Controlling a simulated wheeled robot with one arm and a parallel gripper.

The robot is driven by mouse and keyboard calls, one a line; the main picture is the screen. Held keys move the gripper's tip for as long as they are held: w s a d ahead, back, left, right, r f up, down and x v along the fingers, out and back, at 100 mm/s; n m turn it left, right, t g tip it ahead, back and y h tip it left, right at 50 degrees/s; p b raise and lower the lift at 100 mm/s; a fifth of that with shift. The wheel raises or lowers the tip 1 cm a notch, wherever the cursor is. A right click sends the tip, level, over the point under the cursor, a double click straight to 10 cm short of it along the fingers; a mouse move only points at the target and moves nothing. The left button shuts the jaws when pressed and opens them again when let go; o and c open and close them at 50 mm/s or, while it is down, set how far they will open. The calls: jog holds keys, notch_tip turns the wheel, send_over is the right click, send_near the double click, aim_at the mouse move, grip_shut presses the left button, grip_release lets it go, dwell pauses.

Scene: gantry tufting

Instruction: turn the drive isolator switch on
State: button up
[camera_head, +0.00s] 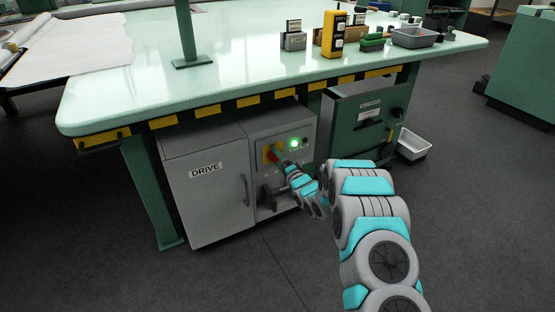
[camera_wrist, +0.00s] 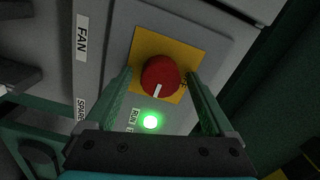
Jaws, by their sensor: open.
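The isolator switch is a red round knob (camera_wrist: 160,77) on a yellow square plate (camera_wrist: 143,45) in the wrist view. A white mark on the knob points toward the lower left of that view. In the head view the yellow plate (camera_head: 266,155) shows on the grey panel beside the DRIVE door, with the knob partly hidden by my gripper. My gripper (camera_wrist: 158,76) is open, with one green finger on each side of the knob. I cannot tell whether either finger touches it. A green lamp (camera_wrist: 151,122) beside the RUN label is lit.
The grey DRIVE cabinet (camera_head: 204,201) stands under the pale green table (camera_head: 230,70), whose striped edge overhangs the panel. FAN (camera_wrist: 81,37) and SPARE labels lie left of the plate in the wrist view. A dark green cabinet (camera_head: 361,122) stands to the right. The floor in front is clear.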

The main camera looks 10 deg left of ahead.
jog(key=v, duration=0.7)
jog(key=shift+s+d+b, duration=0.2)
jog(key=shift+s+b, duration=0.1)
jog(key=shift+b, duration=0.15)
jog(key=shift+r, duration=0.1)
jog(key=s+d+r+n+g+h, duration=0.35)
jog(key=d+r+h, duration=0.25)
jog(key=d, duration=0.4)
jog(key=s+d+r+g+h, duration=0.2)
jog(key=s+d, duration=0.2)
jog(key=s, duration=0.3)
jog(key=s+d+r+g+h, duration=0.2)
jog(key=s+d, duration=0.2)
jog(key=s, duration=0.2)
jog(key=s+r+n+g, duration=0.1)
jog(key=s+r+g, duration=0.1)
jog(key=s, duration=1.2)
jog(key=s+d+r+n+g, duration=0.1)
jog(key=s+g, duration=0.3)
jog(key=s, duration=1)
jog(key=s+d+r+n+g, duration=0.1)
jog(key=s+r+n+g, duration=0.2)
jog(key=s, duration=1.1)
